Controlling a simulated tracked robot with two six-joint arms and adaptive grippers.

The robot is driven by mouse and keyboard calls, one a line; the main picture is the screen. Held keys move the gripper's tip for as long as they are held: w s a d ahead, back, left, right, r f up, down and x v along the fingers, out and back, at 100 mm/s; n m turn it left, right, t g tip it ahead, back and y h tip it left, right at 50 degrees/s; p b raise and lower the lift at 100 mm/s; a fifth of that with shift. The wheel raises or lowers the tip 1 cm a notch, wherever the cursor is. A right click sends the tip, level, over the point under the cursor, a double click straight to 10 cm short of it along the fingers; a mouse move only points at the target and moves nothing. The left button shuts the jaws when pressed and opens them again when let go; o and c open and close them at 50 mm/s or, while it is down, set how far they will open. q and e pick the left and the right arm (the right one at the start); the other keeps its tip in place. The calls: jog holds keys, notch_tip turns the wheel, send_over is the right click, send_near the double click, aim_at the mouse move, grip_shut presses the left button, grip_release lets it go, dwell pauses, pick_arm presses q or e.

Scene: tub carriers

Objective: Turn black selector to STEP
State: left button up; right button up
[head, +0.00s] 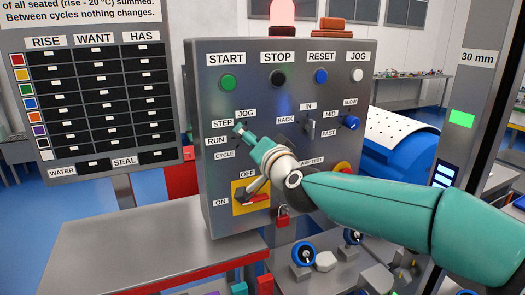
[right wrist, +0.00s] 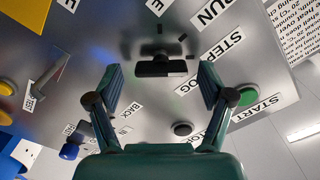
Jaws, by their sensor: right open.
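The black selector (right wrist: 162,68) shows in the right wrist view as a dark bar-shaped handle on the grey panel. Labels RUN (right wrist: 217,13), STEP (right wrist: 222,43) and JOG (right wrist: 190,81) lie around its right side. I cannot tell which label it points to. My right gripper (right wrist: 161,84) is open, one finger to each side of the selector in this view, with gaps between; nothing is held. In the head view the right gripper (head: 240,131) is in front of the selector and hides it, beside the STEP label (head: 222,123). My left gripper is not in view.
The control panel (head: 320,190) has START (head: 228,82), STOP (head: 278,78), RESET (head: 321,76) and JOG (head: 357,74) buttons above. A blue selector (head: 350,122) sits to the right, a red-yellow OFF/ON switch (head: 251,196) below. A grey table (head: 150,245) stands at front left.

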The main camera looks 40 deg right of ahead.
jog(key=v, duration=1.1)
jog(key=shift+s, duration=0.15)
jog(key=shift+f, duration=0.1)
